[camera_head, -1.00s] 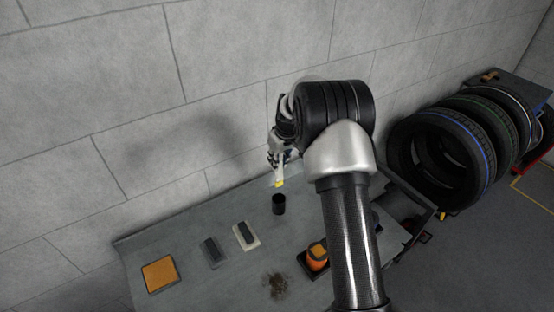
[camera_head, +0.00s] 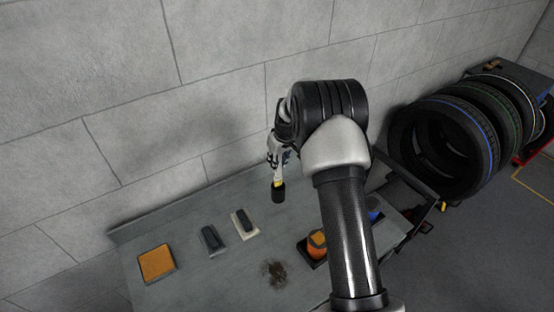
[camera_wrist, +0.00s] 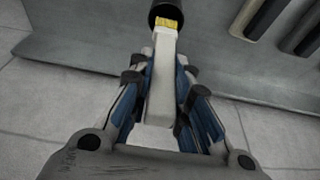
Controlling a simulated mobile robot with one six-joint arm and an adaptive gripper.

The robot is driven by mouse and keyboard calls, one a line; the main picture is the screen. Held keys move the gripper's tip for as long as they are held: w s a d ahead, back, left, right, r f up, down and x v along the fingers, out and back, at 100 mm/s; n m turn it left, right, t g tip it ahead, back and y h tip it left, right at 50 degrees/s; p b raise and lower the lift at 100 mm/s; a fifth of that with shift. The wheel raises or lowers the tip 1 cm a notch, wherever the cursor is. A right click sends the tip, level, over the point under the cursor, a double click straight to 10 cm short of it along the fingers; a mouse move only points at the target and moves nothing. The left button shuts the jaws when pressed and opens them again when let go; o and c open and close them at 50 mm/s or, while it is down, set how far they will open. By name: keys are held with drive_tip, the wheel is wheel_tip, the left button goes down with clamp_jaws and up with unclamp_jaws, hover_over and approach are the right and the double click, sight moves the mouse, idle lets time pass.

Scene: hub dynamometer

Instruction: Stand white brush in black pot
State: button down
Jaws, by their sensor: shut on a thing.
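My gripper (camera_head: 278,158) is shut on the white brush (camera_head: 279,176) above the far edge of the grey table. In the wrist view the brush's white handle (camera_wrist: 162,85) lies between the fingers, with a yellow end pointing away from my gripper. The black pot (camera_head: 278,194) stands on the table directly below my gripper. In the head view the yellow end is at the pot's mouth. In the wrist view the pot (camera_wrist: 165,8) shows at the top edge, and the yellow end overlaps its rim. How deep the tip sits inside is hidden.
On the table (camera_head: 190,275) lie an orange pad (camera_head: 156,263), a grey block (camera_head: 212,239) and a pale-based block (camera_head: 244,223). An orange item (camera_head: 317,241) sits on a black tray beside my arm. A dark stain (camera_head: 275,272) marks the front. Tires (camera_head: 440,150) stand at right.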

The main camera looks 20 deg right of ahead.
drive_tip(key=shift+f+b, duration=1.65)
drive_tip(key=shift+f, duration=0.7)
drive_tip(key=c, duration=1.4)
unclamp_jaws()
drive_tip(key=v, duration=1.2)
drive_tip(key=shift+w, duration=0.1)
